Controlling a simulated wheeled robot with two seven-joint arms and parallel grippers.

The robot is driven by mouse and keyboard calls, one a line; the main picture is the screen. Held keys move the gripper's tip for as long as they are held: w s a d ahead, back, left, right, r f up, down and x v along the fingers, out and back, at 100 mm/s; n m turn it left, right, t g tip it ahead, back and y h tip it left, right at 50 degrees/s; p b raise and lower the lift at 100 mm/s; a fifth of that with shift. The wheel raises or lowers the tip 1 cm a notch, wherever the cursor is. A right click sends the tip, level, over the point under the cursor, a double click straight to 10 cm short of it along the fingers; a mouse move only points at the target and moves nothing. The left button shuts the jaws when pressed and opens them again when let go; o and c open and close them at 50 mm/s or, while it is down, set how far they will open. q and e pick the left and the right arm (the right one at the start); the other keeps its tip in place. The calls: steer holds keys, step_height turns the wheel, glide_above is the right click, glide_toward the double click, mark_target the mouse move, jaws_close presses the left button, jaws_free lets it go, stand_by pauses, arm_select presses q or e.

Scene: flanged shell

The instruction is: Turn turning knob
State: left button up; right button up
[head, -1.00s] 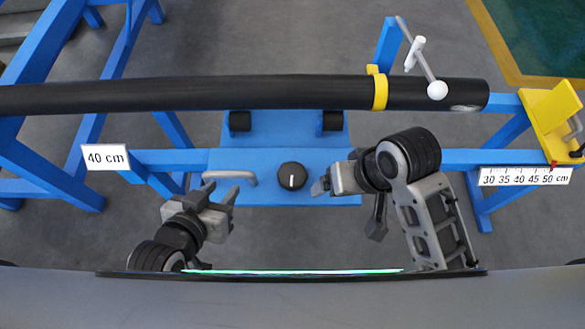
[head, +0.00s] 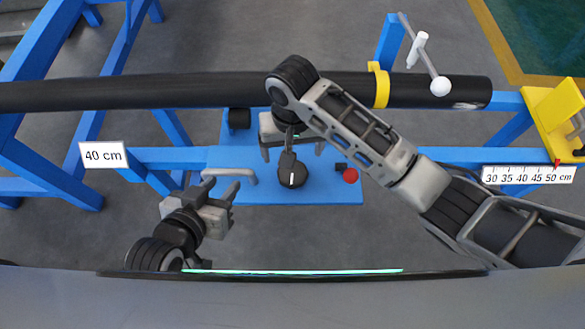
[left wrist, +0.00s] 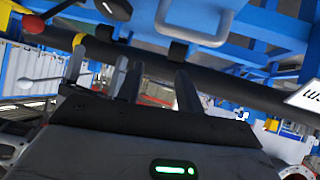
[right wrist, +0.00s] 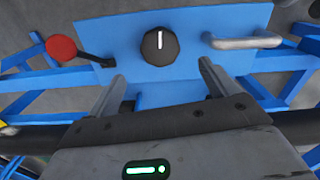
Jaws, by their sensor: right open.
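The turning knob (head: 291,174) is a round black dial with a white pointer line on the blue panel (head: 335,190). It also shows in the right wrist view (right wrist: 159,46), its line nearly upright, and partly at the top of the left wrist view (left wrist: 116,7). My right gripper (head: 292,150) is above the panel at the knob's far side in the head view. In the right wrist view its fingers are spread and empty, with the knob beyond and between them. My left gripper (head: 233,207) is open and empty, left of the knob and in front of the grey handle.
The grey handle (head: 229,173) is left of the knob. A red-ended lever (head: 350,175) is right of it. A long black pipe (head: 150,91) with a yellow ring (head: 379,87) runs behind the panel. My right forearm crosses over the panel's right side.

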mark_target(293, 172)
step_height(293, 172, down, 9)
steer(key=shift+f+b, duration=0.15)
steer(key=shift+b, duration=0.75)
steer(key=c, duration=1)
